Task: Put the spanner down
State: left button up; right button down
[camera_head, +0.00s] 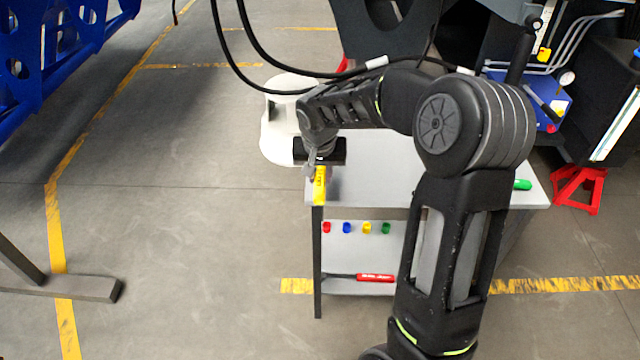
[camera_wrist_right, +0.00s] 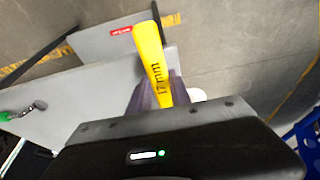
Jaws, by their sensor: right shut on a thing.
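The spanner has a yellow handle with dark lettering and shows in the head view (camera_head: 320,187) and the wrist view (camera_wrist_right: 151,55). My right gripper (camera_head: 312,168) is shut on it, and the fingers also show in the wrist view (camera_wrist_right: 158,94). The gripper is at the left end of the grey workbench (camera_head: 365,165), near its front corner. The spanner's handle points out past the bench edge. The spanner's other end is hidden by the gripper. Whether the spanner touches the bench top cannot be told. My left gripper is not in view.
A green-handled tool (camera_head: 522,185) lies at the bench's right end. A white rounded object (camera_head: 280,140) stands behind the left corner. A red stand (camera_head: 578,188) is to the right.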

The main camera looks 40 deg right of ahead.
jog(key=shift+f, duration=1.85)
jog(key=shift+f, duration=0.15)
jog(key=c, duration=1.2)
grip_release()
